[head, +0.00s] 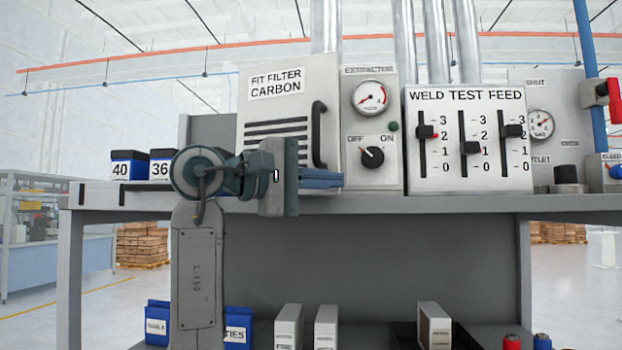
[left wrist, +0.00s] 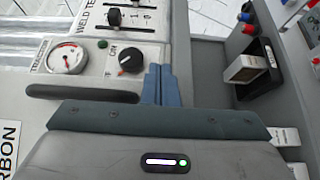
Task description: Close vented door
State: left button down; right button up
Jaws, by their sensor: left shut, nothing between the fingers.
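The vented door (head: 290,95) is a light grey panel labelled FIT FILTER CARBON, with dark slots and a black vertical handle (head: 319,135) near its right edge. Its top edge slants up to the right and its right side looks nearer to me, so it appears ajar. In the left wrist view the door (left wrist: 20,118) is partly hidden by my gripper body, and its handle (left wrist: 82,93) shows as a dark bar. My left gripper (head: 340,180) is shut and empty by the door's lower right corner; its blue fingers also show in the wrist view (left wrist: 158,75). I cannot tell whether they touch it.
Right of the door stand the extractor panel (head: 385,85) with gauge and knob, and the weld-test-feed slider panel (head: 440,160). Blue boxes labelled 40 (head: 129,165) and 36 (head: 162,163) sit left on the shelf (head: 420,205). Several boxes stand on the lower shelf.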

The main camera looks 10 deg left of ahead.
pick_arm(q)
jog(key=w, duration=0.1)
jog(key=w+d, duration=0.1)
jog(key=w, duration=0.2)
jog(key=shift+w+d, duration=0.1)
jog(key=shift+d, duration=0.2)
jog(key=shift+w, duration=0.75)
